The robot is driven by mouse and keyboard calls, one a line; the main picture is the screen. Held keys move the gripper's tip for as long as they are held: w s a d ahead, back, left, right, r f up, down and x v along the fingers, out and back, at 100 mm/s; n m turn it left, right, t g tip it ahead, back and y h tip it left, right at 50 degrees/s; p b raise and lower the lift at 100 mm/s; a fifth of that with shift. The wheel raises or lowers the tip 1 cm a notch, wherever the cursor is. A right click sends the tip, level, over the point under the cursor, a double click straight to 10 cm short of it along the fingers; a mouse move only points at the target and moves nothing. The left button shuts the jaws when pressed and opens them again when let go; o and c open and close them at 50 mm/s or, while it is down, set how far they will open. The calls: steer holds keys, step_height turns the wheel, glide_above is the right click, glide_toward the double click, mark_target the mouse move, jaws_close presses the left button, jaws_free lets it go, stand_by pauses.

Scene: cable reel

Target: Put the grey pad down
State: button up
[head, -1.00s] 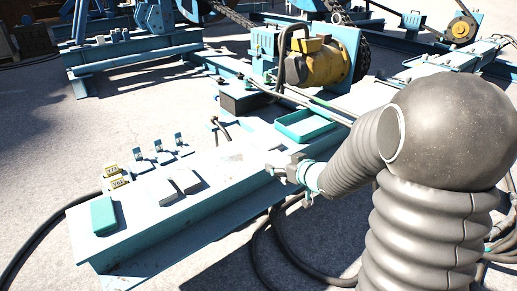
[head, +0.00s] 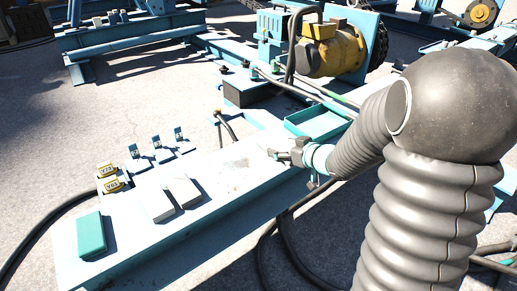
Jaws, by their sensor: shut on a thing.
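My gripper (head: 285,157) is at the end of the grey ribbed arm, over the right part of the pale blue steel beam (head: 150,238). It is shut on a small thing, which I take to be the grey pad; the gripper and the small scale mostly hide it. I cannot tell whether it touches the beam top. Two other light grey blocks, one at the left (head: 157,205) and one at the right (head: 184,191), lie side by side on the beam, left of my gripper.
A teal block (head: 91,235) lies at the beam's left end. A teal tray (head: 318,122) is just behind my gripper. A yellow motor (head: 335,50) stands beyond. The beam's middle is bare.

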steer(key=b, duration=0.2)
glide_above(251, 166)
step_height(251, 166, down, 7)
steer(key=shift+r, duration=0.1)
steer(key=shift+d+f, duration=0.1)
steer(key=shift+f, duration=1.85)
steer(key=shift+f, duration=0.1)
steer(key=shift+f, duration=0.15)
steer(key=o, duration=1.1)
steer(key=shift+o, duration=0.2)
